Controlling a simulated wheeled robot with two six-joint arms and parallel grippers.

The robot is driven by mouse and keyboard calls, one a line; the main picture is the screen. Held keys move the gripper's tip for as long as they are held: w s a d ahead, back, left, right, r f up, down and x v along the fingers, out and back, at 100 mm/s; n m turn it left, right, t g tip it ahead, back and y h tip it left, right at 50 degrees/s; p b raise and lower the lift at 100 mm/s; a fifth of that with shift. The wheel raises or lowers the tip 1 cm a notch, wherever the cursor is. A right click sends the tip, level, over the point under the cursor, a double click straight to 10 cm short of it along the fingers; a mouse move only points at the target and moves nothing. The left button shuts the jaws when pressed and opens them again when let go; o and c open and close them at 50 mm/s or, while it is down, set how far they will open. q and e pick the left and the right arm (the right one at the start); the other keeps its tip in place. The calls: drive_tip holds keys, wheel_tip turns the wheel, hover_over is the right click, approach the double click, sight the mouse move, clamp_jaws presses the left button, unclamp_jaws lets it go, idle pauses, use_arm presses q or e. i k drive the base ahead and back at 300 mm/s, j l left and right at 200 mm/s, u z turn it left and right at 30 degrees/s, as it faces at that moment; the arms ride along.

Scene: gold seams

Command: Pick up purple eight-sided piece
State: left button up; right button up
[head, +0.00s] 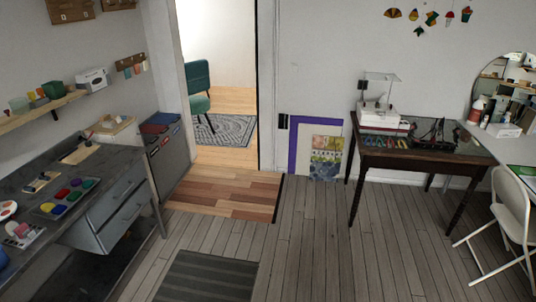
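I cannot make out a purple eight-sided piece for certain. Neither of my grippers is in view.
The workbench has drawers and a lower shelf. A grey cabinet (168,155) stands beside the doorway. A dark wooden table (423,158) holds a white machine, and a white folding chair (513,215) is at the right. A dark mat (208,277) lies on the otherwise open floor.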

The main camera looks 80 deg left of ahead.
sight(75, 182)
drive_tip(key=u, duration=4.3)
